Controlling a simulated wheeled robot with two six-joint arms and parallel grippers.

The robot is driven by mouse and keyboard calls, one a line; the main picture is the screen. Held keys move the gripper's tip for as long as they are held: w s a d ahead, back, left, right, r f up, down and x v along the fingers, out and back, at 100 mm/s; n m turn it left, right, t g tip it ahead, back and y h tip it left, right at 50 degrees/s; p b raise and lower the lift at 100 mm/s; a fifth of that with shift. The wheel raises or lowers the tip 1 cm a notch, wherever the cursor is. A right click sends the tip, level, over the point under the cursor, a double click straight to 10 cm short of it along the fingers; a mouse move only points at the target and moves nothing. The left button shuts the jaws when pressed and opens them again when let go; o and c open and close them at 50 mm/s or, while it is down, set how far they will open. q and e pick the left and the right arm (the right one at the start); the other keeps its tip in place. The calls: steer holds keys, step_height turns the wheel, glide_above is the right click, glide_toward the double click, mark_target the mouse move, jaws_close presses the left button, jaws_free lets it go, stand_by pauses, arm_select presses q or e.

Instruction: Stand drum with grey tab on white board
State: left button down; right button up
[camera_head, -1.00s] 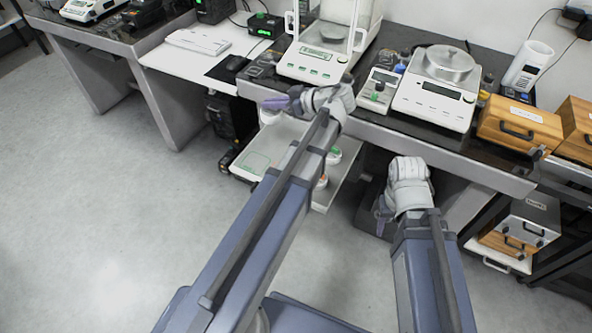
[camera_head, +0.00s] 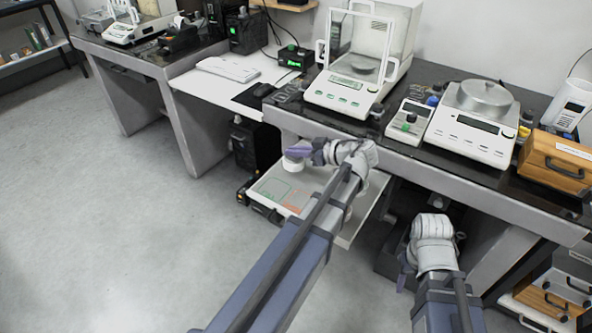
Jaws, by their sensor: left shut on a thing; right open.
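My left gripper (camera_head: 297,153) is shut on a small white drum (camera_head: 292,166). It holds the drum at the back left of the white board (camera_head: 322,184), a low shelf under the table edge. A green outline and an orange mark show on the board's left part. I cannot tell whether the drum touches the board, and no grey tab can be made out. My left forearm and wrist hide the board's right part. My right gripper (camera_head: 404,272) is open and empty, low at the right below the table.
The dark weighing table (camera_head: 395,150) overhangs the board, with a glass-sided balance (camera_head: 345,93), a small meter (camera_head: 408,121) and a larger balance (camera_head: 470,138) on it. A wooden box (camera_head: 556,165) stands at the right. A black unit (camera_head: 254,147) is left of the board. The left floor is clear.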

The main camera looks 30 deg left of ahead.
mark_target(295, 161)
arm_select(q)
steer(key=shift+f+b, duration=1.85)
steer(key=shift+f, duration=0.25)
steer(key=shift+r, duration=0.15)
steer(key=c, duration=1.4)
jaws_free()
steer(key=o, duration=0.4)
